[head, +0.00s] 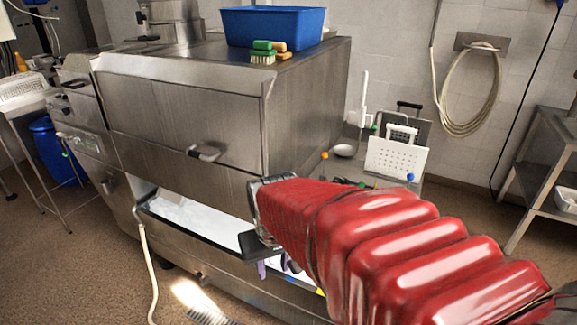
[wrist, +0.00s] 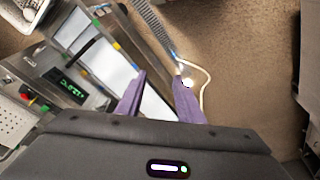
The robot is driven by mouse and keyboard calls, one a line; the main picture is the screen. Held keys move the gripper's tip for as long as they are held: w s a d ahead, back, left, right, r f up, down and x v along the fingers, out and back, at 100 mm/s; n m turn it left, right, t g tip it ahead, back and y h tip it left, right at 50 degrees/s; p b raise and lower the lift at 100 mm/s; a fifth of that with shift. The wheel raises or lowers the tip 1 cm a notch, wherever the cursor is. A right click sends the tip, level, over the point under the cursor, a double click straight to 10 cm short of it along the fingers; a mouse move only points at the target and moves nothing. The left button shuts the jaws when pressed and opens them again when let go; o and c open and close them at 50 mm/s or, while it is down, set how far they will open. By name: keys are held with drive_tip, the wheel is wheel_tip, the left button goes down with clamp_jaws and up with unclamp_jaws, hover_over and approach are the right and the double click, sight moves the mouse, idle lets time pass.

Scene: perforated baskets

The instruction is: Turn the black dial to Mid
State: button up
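A black dial cannot be made out clearly, nor can any Mid mark. In the head view the purple fingertips (head: 273,267) show below my red-sleeved arm, in front of the machine's lower opening. The gripper is apart from the panel.
The steel machine (head: 185,115) carries a blue basket (head: 272,27) and brushes (head: 270,50) on top. A pale hose (head: 148,270) hangs to the floor at its front. A blue bin (head: 55,150) stands at left. Brown floor (wrist: 245,60) is open at the right of the wrist view.

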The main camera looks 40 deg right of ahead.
drive_tip(key=w+d+f+m+h, duration=0.1)
drive_tip(key=w+d+f, duration=0.1)
drive_tip(key=d+f, duration=0.55)
drive_tip(key=w+d+f+m, duration=0.2)
drive_tip(key=w+d+f, duration=0.15)
drive_tip(key=d, duration=0.65)
drive_tip(key=t+h, duration=0.8)
drive_tip(key=t, duration=0.5)
approach(344, 180)
drive_tip(key=v, duration=0.4)
drive_tip(key=shift+w, duration=0.25)
drive_tip(key=shift+d, duration=0.1)
drive_tip(key=shift+f+x, duration=0.15)
drive_tip(key=shift+x, duration=3.3)
drive_tip(key=shift+f+x, duration=0.15)
drive_tip(key=shift+x, duration=3.3)
drive_tip(key=shift+c, duration=0.7)
